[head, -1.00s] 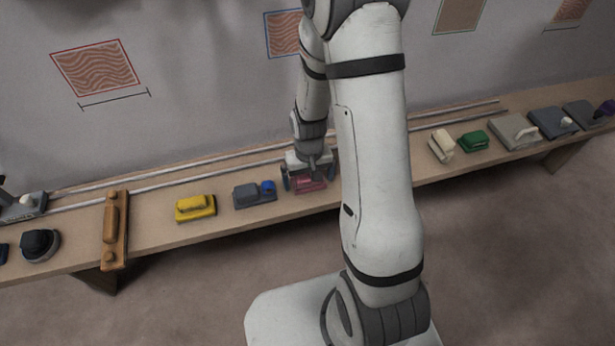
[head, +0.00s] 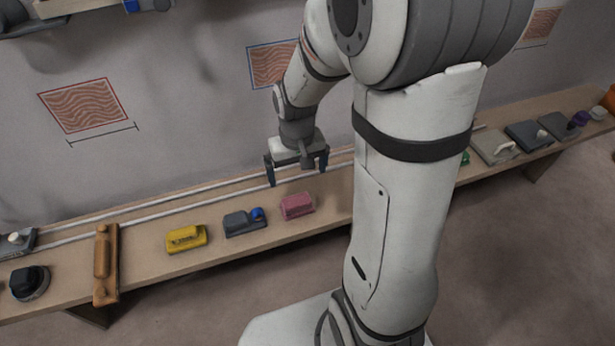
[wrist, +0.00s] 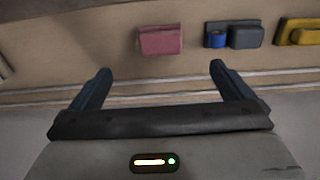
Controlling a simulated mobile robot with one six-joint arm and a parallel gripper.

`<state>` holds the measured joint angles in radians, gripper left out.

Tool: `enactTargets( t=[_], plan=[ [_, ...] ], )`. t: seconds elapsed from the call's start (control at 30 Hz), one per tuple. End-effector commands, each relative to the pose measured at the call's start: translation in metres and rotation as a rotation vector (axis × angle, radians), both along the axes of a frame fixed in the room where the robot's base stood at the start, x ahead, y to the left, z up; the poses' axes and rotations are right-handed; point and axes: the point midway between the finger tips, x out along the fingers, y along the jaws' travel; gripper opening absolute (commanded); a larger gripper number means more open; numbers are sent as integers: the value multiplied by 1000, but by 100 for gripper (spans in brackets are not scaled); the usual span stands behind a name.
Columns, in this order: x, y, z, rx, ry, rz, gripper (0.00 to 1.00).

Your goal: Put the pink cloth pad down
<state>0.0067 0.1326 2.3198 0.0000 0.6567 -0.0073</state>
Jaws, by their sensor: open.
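The pink cloth pad (head: 297,206) lies on the wooden bench, to the right of a grey block with a blue knob. It also shows in the wrist view (wrist: 161,41), beyond the fingertips and apart from them. My gripper (head: 298,177) is open and empty. It hangs above the bench near the metal rails, higher than the pad and toward the wall. In the wrist view both fingers (wrist: 159,75) are spread wide with nothing between them.
The bench (head: 205,258) runs along the wall. Left of the pad sit the grey block with a blue knob (head: 243,223), a yellow block (head: 186,239) and a long wooden tool (head: 105,263). Rails (head: 160,213) run behind. Grey floats (head: 494,146) stand at the right.

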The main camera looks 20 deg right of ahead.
Motion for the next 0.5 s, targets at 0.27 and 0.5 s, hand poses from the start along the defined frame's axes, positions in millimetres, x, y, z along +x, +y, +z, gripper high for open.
enactTargets(
  t=[0.27,0.5],
  plan=[
    [-67,0,80,0,-94,-1,100],
    [-108,1,106,0,-134,-2,100]
  ],
)
